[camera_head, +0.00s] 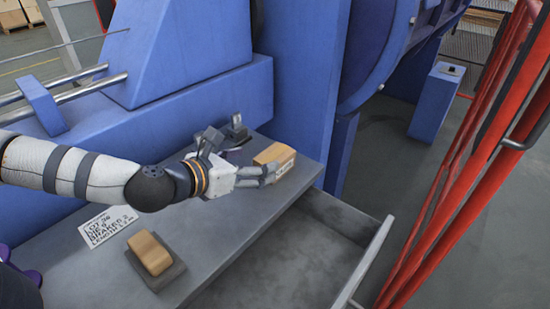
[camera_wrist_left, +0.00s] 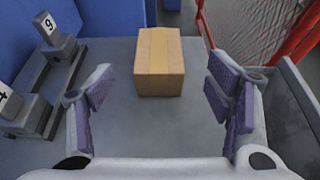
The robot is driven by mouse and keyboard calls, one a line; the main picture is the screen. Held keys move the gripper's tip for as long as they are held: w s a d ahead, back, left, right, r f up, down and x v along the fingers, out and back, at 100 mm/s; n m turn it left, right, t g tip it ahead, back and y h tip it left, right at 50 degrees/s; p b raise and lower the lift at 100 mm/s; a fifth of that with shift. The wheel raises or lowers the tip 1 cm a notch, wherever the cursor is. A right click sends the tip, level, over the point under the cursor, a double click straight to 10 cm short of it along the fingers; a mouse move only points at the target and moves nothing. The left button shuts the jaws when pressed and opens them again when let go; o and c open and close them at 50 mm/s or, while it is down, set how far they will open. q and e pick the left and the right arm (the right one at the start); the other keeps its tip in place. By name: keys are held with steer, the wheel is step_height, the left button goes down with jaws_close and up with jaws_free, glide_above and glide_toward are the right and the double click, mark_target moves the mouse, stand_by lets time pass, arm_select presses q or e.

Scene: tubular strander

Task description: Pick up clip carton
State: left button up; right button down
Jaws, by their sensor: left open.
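The clip carton (camera_head: 277,157) is a small tan cardboard box near the far right end of the grey bench top. In the left wrist view the carton (camera_wrist_left: 159,62) stands upright straight ahead, with a lighter tape strip down its middle. My left gripper (camera_head: 268,175) is open and reaches low over the bench towards the carton. In the left wrist view the fingers (camera_wrist_left: 163,105) with purple pads are spread wider than the carton. The carton lies ahead of them, with bare bench between the pads. My right gripper does not show.
Numbered grey blocks (camera_wrist_left: 57,42) stand left of the carton. An open drawer (camera_head: 320,245) lies in front of the bench. A lettered card (camera_head: 108,225) and a tan block on a dark base (camera_head: 150,254) are nearer. Red railings (camera_head: 465,165) rise at right.

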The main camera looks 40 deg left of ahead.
mark_target(273, 155)
arm_select(q)
steer(key=x, duration=0.8)
steer(key=shift+w+a+f+b, duration=0.1)
steer(key=shift+w+b, duration=0.2)
steer(key=c, duration=1.4)
